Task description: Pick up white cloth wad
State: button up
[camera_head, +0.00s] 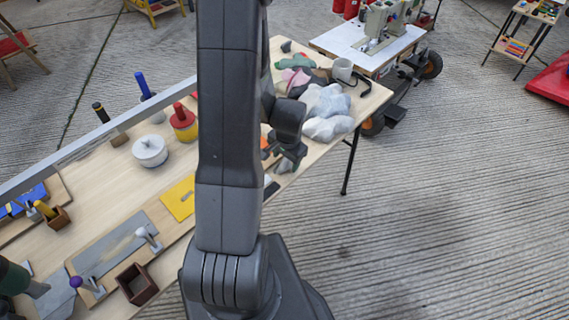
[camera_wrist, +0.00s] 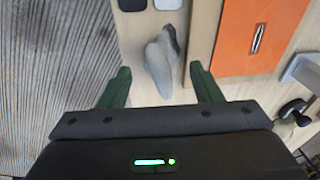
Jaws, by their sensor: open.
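A small, crumpled grey-white wad (camera_wrist: 160,62) lies on the pale wooden table in the wrist view, long and slightly bent. My gripper (camera_wrist: 160,72) is open, with one dark green finger on each side of the wad and a gap to both. I cannot tell how high the fingers are above the table. In the head view my gripper (camera_head: 286,165) is over the table's right edge, partly behind my arm. The small wad is not clear in that view.
An orange panel (camera_wrist: 235,58) with a metal piece lies right of the wad. Larger grey-white cloth heaps (camera_head: 325,103) lie at the table's far right end. A white lidded pot (camera_head: 150,151) stands left of my arm. Concrete floor is open to the right.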

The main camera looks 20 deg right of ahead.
aim_at(286, 162)
jog(key=shift+w+f, duration=0.1)
jog(key=shift+f, duration=0.55)
jog(key=c, duration=1)
jog(key=shift+c, duration=0.2)
jog(key=shift+r, duration=0.15)
notch_tip(286, 162, up, 10)
